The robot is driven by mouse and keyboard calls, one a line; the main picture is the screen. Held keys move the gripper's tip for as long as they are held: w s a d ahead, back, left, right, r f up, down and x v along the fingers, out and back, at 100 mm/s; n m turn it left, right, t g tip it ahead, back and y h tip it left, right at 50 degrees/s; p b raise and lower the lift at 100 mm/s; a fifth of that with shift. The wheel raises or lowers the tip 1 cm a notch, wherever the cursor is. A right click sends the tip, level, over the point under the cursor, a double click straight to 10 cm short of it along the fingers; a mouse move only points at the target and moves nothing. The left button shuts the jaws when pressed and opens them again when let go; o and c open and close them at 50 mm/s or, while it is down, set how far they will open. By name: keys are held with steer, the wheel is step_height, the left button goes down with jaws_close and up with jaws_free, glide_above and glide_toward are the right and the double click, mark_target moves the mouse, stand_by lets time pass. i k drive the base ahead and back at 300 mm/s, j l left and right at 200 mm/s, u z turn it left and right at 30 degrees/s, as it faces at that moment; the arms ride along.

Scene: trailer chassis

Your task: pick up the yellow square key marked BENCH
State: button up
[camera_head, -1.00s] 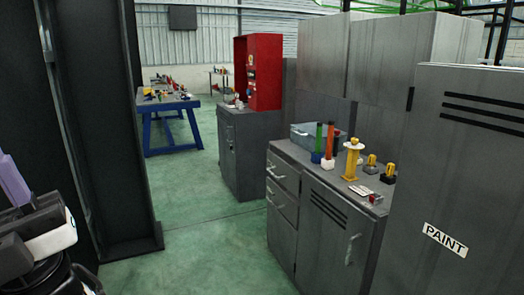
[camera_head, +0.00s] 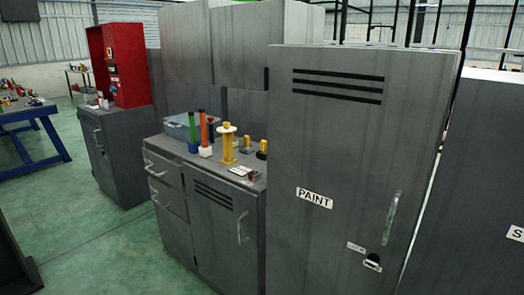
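Yellow items stand on the grey low cabinet (camera_head: 205,172). One is a tall yellow post-like piece (camera_head: 228,147) with a wide pale top. To its right are two small yellow pieces on dark bases, a left one (camera_head: 246,143) and a right one (camera_head: 262,148). They are too small to make out any BENCH marking, so I cannot tell whether one of them is the key. My gripper is out of view.
An orange tube (camera_head: 204,130), a green tube (camera_head: 192,130) and a blue-grey bin (camera_head: 178,127) share the cabinet top. The tall PAINT locker (camera_head: 335,140) borders it on the right. Green floor (camera_head: 110,255) is open at the lower left.

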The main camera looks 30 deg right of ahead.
mark_target(263, 143)
steer(key=i+z, duration=0.1)
steer(key=z, duration=0.6)
steer(key=i+j+z, duration=0.25)
steer(key=z, duration=0.15)
steer(key=i+j+z, duration=0.15)
steer(key=j+z, duration=0.25)
steer(key=i+j+z, duration=0.1)
steer(key=j, duration=0.25)
steer(key=i+j+z, duration=0.1)
steer(key=j, duration=0.25)
steer(key=i+j+z, duration=0.1)
steer(key=j, duration=0.25)
steer(key=i+j, duration=0.1)
steer(key=j, duration=0.25)
steer(key=i+j, duration=0.1)
steer(key=j, duration=0.2)
steer(key=i+j, duration=0.15)
steer(key=j, duration=0.2)
steer(key=i+l, duration=0.1)
steer(key=i, duration=0.9)
